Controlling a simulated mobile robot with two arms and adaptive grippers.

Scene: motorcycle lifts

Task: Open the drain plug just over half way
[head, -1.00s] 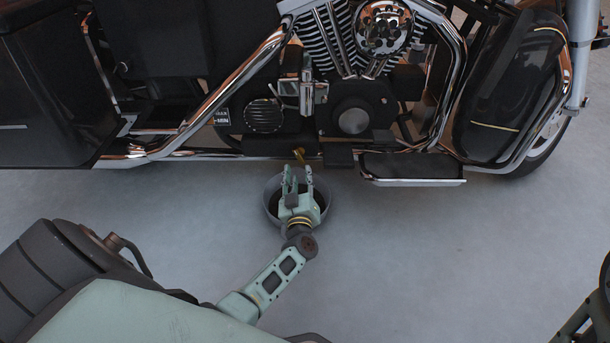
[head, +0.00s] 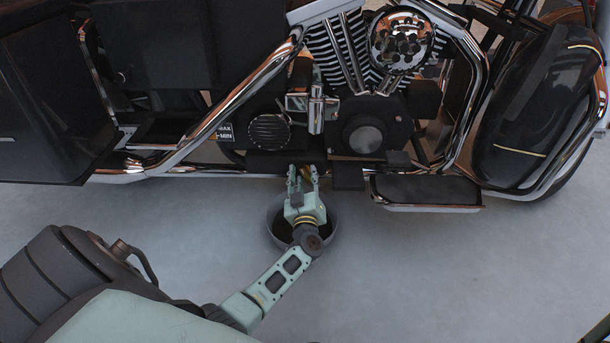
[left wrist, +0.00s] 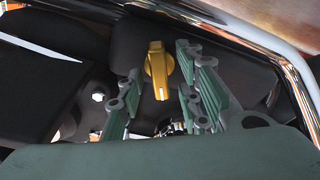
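The yellow drain plug (left wrist: 158,70) with its flat handle shows in the left wrist view, under the dark motorcycle engine (head: 368,138). Its handle points roughly up and down in that picture. My left gripper (head: 303,172) is open, its green fingers on either side of the plug, with gaps visible between handle and fingers. In the head view the gripper reaches the bike's lower edge, and the fingers largely hide the plug. My right gripper is not in view.
A round grey pan (head: 333,229) stands on the floor below my left gripper. A chrome exhaust pipe (head: 215,116) runs to the left, and a footboard (head: 428,192) juts out to the right.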

